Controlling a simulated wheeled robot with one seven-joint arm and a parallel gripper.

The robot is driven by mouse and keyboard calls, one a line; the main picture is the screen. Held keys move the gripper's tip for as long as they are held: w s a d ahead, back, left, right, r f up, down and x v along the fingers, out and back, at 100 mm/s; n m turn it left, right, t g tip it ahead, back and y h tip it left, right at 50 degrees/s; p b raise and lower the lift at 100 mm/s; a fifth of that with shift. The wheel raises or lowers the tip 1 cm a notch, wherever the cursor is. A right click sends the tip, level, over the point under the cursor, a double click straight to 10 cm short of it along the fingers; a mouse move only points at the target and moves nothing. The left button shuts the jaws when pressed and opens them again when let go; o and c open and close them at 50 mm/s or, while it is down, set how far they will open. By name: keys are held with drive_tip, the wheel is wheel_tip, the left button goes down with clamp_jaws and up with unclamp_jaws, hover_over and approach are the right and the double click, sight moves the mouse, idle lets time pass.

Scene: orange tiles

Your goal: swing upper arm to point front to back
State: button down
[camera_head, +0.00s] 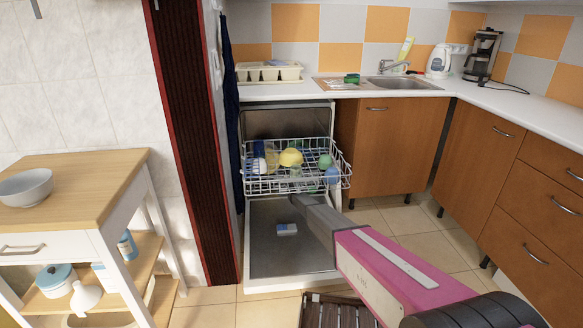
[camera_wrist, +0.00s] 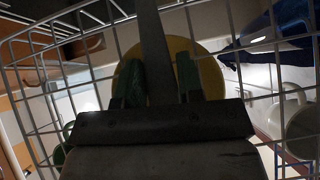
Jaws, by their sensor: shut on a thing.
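The dishwasher (camera_head: 287,262) stands open with its door folded down. Its upper wire rack (camera_head: 249,183) is pulled out, with a yellow bowl (camera_head: 291,157) and other dishes in it. My arm reaches from the lower right to beneath the rack; my gripper's fingers are hidden in the head view. In the wrist view I look up through the rack's wires, with the yellow bowl (camera_wrist: 205,72) beyond. A dark grey bar, seemingly the upper spray arm (camera_wrist: 152,40), runs up the picture between the fingers of my gripper (camera_wrist: 160,76). The gripper is shut on it.
A small white and blue item (camera_head: 287,229) lies on the open door. A slatted wooden thing (camera_head: 335,312) is on the floor in front. A wooden trolley (camera_head: 95,185) stands left; cabinets (camera_head: 385,150) stand right.

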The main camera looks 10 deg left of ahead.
drive_tip(key=shift+s+y, duration=0.1)
drive_tip(key=shift+y, duration=0.2)
drive_tip(key=c, duration=0.8)
unclamp_jaws()
drive_tip(key=shift+o, duration=0.2)
drive_tip(key=shift+f, duration=0.1)
drive_tip(key=v, duration=1)
drive_tip(key=shift+s+f, duration=0.15)
drive_tip(key=shift+s, duration=0.2)
drive_tip(key=shift+d, duration=0.1)
drive_tip(key=shift+s, duration=0.1)
